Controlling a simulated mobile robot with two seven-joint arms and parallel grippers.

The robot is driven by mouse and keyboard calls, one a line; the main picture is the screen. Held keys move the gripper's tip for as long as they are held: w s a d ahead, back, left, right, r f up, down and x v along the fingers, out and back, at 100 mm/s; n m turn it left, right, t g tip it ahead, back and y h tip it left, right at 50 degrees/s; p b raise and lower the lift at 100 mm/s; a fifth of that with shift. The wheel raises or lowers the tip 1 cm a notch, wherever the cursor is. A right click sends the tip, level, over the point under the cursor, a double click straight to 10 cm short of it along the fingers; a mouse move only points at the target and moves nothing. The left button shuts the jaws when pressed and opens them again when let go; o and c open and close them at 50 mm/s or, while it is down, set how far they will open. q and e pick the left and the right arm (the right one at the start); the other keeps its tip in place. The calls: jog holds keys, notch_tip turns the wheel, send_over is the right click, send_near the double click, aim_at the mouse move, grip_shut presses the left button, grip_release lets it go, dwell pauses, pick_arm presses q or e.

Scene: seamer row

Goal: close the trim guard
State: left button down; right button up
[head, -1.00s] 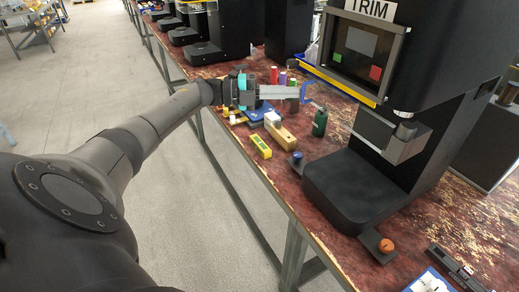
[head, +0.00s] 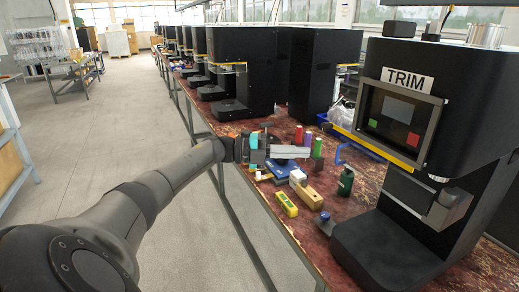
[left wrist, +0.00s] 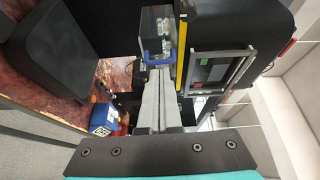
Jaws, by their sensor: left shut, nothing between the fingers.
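The trim machine (head: 425,100) with its TRIM label stands at the right in the head view. Its grey-framed panel (head: 402,112) has a yellow strip (head: 383,150) below it. In the left wrist view a clear guard panel (left wrist: 155,28) with a blue handle (left wrist: 158,58) is beside the yellow strip (left wrist: 187,45). How far the guard is closed I cannot tell. My left gripper (head: 308,152) is shut and empty, left of the handle in the head view. In the wrist view its fingers (left wrist: 158,78) point toward the handle.
More black machines (head: 240,65) line the bench behind.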

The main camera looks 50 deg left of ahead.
pick_arm(q)
jog(key=s+a+b, duration=0.1)
jog(key=a+b, duration=0.2)
jog(key=a, duration=0.4)
jog(key=shift+a+b, duration=0.2)
jog(key=shift+b, duration=0.1)
pick_arm(e)
jog(key=f, duration=0.1)
jog(key=w+f, duration=0.1)
jog(key=d+f, duration=0.1)
jog(key=f, duration=0.1)
jog(key=shift+w, duration=0.35)
pick_arm(q)
jog(key=shift+s, duration=0.1)
pick_arm(e)
jog(key=shift+d, duration=0.15)
